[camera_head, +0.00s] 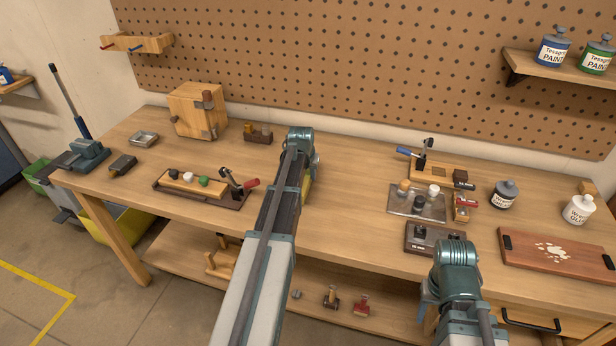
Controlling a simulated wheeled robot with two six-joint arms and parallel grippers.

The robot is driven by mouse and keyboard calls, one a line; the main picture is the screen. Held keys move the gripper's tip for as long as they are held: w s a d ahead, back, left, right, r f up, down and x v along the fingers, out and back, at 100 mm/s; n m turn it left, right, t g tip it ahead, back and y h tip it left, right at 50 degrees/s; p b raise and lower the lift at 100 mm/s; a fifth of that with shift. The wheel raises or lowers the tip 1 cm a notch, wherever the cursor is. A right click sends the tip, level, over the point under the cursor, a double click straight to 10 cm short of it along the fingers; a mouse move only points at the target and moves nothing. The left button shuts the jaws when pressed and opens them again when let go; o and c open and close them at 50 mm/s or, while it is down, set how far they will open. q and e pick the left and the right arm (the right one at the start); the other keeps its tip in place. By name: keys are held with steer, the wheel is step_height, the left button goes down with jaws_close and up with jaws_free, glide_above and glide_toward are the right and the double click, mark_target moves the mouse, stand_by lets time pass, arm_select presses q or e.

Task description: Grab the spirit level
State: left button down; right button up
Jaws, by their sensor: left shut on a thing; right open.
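My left gripper (308,172) is over the middle of the workbench, mostly hidden behind its own arm and wrist. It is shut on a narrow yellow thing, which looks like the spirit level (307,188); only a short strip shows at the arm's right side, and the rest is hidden. I cannot tell whether it touches the bench. My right gripper (427,300) is at the bench's front edge, right of centre. It is open, its fingers largely hidden by the wrist, and I see nothing in it.
The workbench (350,215) is clear just right of my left arm. A clamp board (205,192) lies left of it. A metal plate (408,207), dark block (425,236), dark jar (504,194), white glue bottle (578,209) and reddish board (555,262) occupy the right side.

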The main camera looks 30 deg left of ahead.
mark_target(308, 173)
arm_select(q)
steer(key=shift+r+p, duration=0.45)
steer(key=shift+r, duration=0.1)
step_height(308, 173, up, 3)
steer(key=p, duration=0.2)
steer(key=shift+f+p, duration=0.1)
steer(key=shift+p, duration=0.3)
steer(key=s+d, duration=0.2)
steer(key=d, duration=0.3)
steer(key=s+d, duration=0.1)
steer(key=d, duration=0.4)
steer(key=s+d+r+p, duration=0.1)
steer(key=s+d, duration=0.1)
steer(key=d, duration=0.3)
steer(key=shift+s, duration=0.3)
